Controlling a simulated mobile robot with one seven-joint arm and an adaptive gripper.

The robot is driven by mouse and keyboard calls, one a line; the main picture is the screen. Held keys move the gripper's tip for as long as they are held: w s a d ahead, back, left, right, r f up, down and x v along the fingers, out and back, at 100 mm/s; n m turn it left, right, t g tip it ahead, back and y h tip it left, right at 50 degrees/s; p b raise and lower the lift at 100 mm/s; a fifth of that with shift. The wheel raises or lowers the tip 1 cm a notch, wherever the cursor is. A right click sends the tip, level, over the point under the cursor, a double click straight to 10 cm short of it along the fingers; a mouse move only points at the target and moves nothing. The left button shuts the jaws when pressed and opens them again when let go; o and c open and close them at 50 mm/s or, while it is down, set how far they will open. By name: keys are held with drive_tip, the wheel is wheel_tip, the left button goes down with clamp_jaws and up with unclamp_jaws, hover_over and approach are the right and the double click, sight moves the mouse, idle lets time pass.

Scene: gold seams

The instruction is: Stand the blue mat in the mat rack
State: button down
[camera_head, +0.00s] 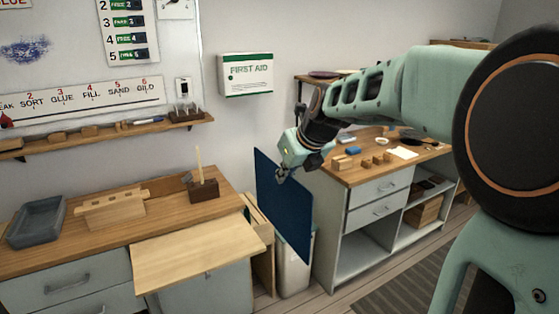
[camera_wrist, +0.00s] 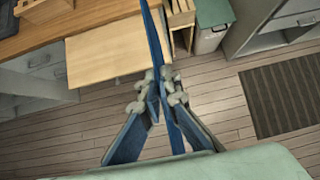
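The blue mat (camera_head: 284,205) hangs upright in the air as a thin flat sheet. My gripper (camera_head: 283,174) is shut on it near its upper part. In the wrist view the mat (camera_wrist: 155,35) is seen edge-on, running between the two fingers of my gripper (camera_wrist: 161,95). A light wooden slatted stand, apparently the mat rack (camera_wrist: 181,22), is on the floor beside the counter. In the head view the rack (camera_head: 263,270) is partly hidden behind the pull-out board and the mat. I cannot tell whether the mat touches the rack.
A pull-out wooden board (camera_head: 198,250) juts from the left counter (camera_head: 150,178). A pale bin (camera_head: 294,272) stands behind the mat. A cabinet (camera_head: 372,215) with small blocks on top is to the right. A striped rug (camera_wrist: 285,95) lies on open floor.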

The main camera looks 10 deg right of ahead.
drive_tip(key=shift+a+r, duration=0.15)
drive_tip(key=shift+a, duration=0.1)
drive_tip(key=shift+s, duration=0.1)
